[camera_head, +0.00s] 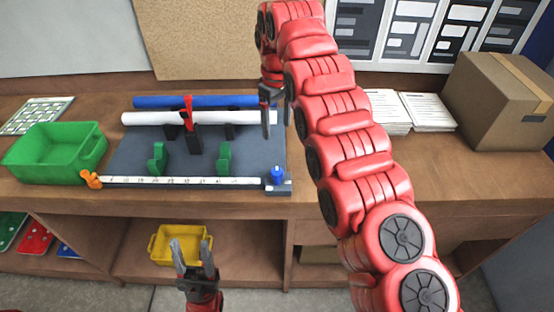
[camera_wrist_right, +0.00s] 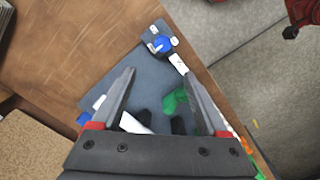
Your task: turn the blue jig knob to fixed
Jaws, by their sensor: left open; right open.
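The blue jig knob (camera_head: 277,174) sits at the right front corner of the grey jig board (camera_head: 130,150), at the end of a white ruler strip (camera_head: 180,182). In the right wrist view the knob (camera_wrist_right: 161,44) lies beyond the fingertips, with small white marks around it. My right gripper (camera_head: 277,135) is open and empty above the board's right edge, behind the knob and apart from it; it also shows in the right wrist view (camera_wrist_right: 158,85). My left gripper (camera_head: 192,258) is open and empty in front of the bench, low in the view.
A blue tube (camera_head: 170,102) and a white tube (camera_head: 225,117) lie across the jig, with a red clamp (camera_head: 188,108) and green stops (camera_head: 224,158). A green bin (camera_head: 55,150) stands left, a carton (camera_head: 500,95) right.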

